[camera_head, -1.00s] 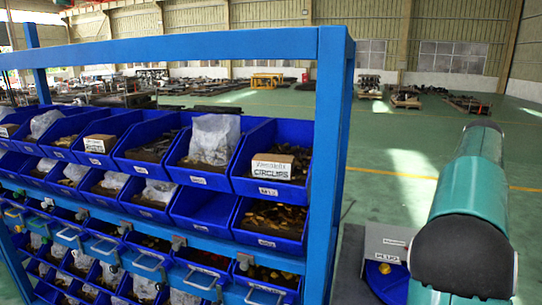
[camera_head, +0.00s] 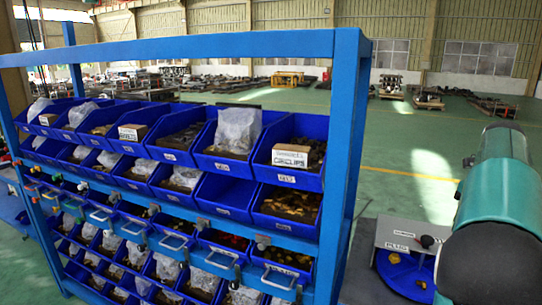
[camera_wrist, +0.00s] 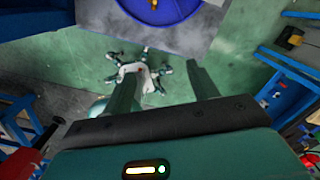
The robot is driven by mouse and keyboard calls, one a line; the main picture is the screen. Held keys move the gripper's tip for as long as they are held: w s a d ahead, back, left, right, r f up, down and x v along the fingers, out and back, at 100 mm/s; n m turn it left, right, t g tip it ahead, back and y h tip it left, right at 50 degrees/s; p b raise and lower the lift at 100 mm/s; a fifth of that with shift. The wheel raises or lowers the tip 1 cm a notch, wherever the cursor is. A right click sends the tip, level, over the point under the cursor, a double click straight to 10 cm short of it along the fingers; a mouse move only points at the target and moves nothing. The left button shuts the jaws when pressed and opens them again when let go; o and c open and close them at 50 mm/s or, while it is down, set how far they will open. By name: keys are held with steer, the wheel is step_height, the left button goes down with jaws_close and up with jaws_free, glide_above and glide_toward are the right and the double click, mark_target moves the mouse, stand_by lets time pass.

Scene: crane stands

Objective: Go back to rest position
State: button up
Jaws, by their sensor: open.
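My gripper (camera_wrist: 163,92) shows in the wrist view, with its two dark fingers well apart and nothing between them. Below and beyond the fingers, part of my own legged body (camera_wrist: 140,72) shows on the green floor. In the head view my teal arm stands at the right edge, and its gripper end is not visible there.
A blue rack (camera_head: 345,150) with several blue bins of parts fills the left and middle of the head view. A grey stand labelled PLUG (camera_head: 400,238) with a blue round tray (camera_head: 405,275) stands right of the rack. Open green floor (camera_head: 420,150) lies behind.

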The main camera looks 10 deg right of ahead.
steer(key=s+a+n+t, duration=0.1)
steer(key=s+a+n, duration=0.2)
steer(key=a+n, duration=0.65)
steer(key=s+a+n+t, duration=0.2)
steer(key=a+n, duration=0.6)
steer(key=a, duration=0.3)
steer(key=s+a+f+n+t, duration=0.1)
steer(key=s+a+f+n, duration=0.3)
steer(key=s+a+n, duration=0.2)
steer(key=s+a+f+n+t, duration=0.1)
steer(key=s+a+f+n, duration=0.3)
steer(key=a+n, duration=0.6)
steer(key=s+n, duration=0.2)
steer(key=shift+s+f, duration=0.25)
steer(key=shift+s, duration=0.15)
